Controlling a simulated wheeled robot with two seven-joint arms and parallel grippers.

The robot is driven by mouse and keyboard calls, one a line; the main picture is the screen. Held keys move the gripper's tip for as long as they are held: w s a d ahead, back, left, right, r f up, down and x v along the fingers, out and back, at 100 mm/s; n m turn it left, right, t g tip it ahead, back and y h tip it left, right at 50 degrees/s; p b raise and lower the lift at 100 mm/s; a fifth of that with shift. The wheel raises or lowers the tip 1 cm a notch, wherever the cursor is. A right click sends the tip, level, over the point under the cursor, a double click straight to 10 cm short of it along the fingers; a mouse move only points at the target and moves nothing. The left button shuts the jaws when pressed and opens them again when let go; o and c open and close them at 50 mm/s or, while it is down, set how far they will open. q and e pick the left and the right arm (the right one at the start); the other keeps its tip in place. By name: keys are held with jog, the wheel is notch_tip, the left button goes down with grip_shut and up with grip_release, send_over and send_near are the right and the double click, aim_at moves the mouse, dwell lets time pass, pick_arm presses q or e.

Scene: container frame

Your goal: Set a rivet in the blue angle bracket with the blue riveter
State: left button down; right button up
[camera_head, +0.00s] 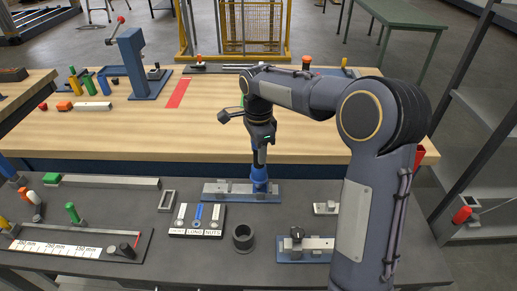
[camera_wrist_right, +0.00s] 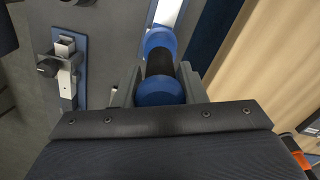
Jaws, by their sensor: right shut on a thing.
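My right gripper (camera_head: 260,150) reaches in from the right and points down over the dark front bench. It is shut on the blue riveter (camera_head: 259,174), an upright tool with blue ends and a dark middle. The riveter also shows between the fingers in the right wrist view (camera_wrist_right: 160,65). Its lower end is at the right part of a blue-based fixture (camera_head: 242,197) with a pale metal strip; I cannot tell whether they touch. I cannot clearly make out the blue angle bracket or a rivet there. My left gripper is not in view.
A labelled holder (camera_head: 197,233) with three slots and a dark ring (camera_head: 243,238) stand in front of the fixture. Another blue-based clamp fixture (camera_head: 303,256) is at front right. A ruler board (camera_head: 70,247) lies at left. The wooden table (camera_head: 220,130) behind is mostly clear nearby.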

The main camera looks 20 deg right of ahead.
jog(key=shift+r+p, duration=2.75)
jog(key=shift+r, duration=0.65)
jog(key=shift+a, duration=0.1)
